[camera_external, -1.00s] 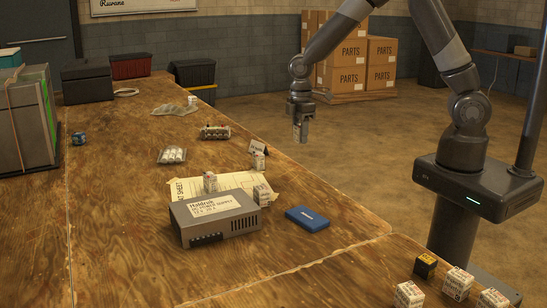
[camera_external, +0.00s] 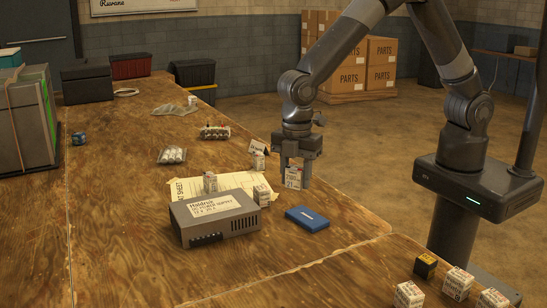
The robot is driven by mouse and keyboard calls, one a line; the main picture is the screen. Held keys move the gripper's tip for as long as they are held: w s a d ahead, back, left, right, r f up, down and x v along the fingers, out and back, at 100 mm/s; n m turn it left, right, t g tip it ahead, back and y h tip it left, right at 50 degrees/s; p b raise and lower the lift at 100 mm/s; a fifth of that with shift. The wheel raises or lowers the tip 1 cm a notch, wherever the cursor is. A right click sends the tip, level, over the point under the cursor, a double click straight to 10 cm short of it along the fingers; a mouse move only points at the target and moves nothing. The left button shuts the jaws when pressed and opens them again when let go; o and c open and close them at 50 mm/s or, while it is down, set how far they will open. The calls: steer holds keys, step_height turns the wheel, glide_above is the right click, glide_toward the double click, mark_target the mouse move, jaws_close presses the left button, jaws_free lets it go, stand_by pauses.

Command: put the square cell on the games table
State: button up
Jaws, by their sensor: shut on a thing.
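My gripper (camera_external: 293,169) points straight down over the right side of the wooden table (camera_external: 330,215). It is shut on a small boxy cell (camera_external: 293,179) with a pale printed label. The cell hangs upright between the fingers, low near the table's right edge, behind the blue box. I cannot tell whether its bottom touches the wood. Nothing in view is marked as the games table.
A data sheet (camera_external: 235,182) lies behind the supply. Several small cells (camera_external: 457,283) stand at the bottom right. The table's middle left is clear.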

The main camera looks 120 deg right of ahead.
steer(key=w+a+n, duration=0.2)
steer(key=a, duration=0.8)
glide_above(325, 283)
step_height(325, 283, down, 7)
steer(key=shift+f, duration=2)
steer(key=o, duration=1.1)
steer(key=shift+f, duration=0.1)
steer(key=shift+c, duration=0.2)
step_height(325, 283, up, 12)
